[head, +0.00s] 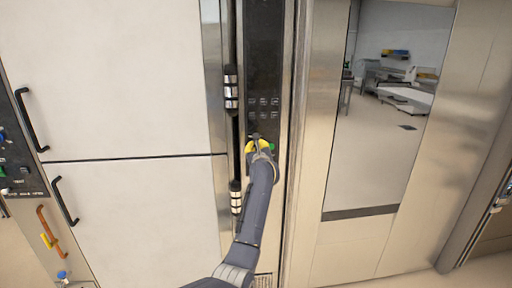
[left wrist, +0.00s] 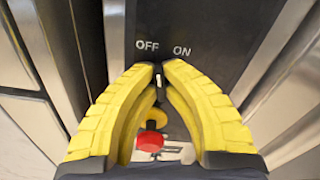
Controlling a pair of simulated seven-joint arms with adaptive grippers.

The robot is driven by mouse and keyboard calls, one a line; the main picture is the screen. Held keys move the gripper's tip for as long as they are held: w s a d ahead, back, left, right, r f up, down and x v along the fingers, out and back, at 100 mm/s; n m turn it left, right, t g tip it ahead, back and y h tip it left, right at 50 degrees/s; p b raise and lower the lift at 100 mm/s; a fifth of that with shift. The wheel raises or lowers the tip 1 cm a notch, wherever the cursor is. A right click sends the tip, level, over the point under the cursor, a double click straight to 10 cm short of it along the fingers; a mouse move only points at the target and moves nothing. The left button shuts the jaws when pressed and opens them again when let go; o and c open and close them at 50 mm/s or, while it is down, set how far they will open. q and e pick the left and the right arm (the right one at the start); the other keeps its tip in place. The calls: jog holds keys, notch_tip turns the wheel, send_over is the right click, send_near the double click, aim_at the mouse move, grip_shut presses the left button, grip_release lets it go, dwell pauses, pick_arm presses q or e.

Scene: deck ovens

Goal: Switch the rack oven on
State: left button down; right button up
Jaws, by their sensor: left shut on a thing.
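The rack oven's tall dark control panel (head: 263,60) stands left of its steel door with a window. My left gripper (head: 258,146) is at the lower part of this panel, in front of it. In the left wrist view its yellow fingers (left wrist: 158,70) are shut on a small dark switch knob (left wrist: 158,80) with a white mark, just below the OFF label (left wrist: 147,45) and the ON label (left wrist: 182,50). The fingers hide most of the knob, so I cannot tell its exact setting. My right gripper is not in view.
A red button (left wrist: 152,140) sits below the knob, between the fingers. A bit of green (head: 272,147) shows beside the gripper. Pale cabinet doors (head: 130,100) with black handles stand left. The oven door's window (head: 385,110) shows a room with benches.

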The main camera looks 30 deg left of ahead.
pick_arm(q)
jog(key=m, duration=0.4)
jog(key=shift+m, duration=0.4)
jog(key=m, duration=0.4)
jog(key=shift+m, duration=0.3)
jog(key=c, duration=1.5)
grip_release()
jog(key=shift+d, duration=0.1)
jog(key=v, duration=1.2)
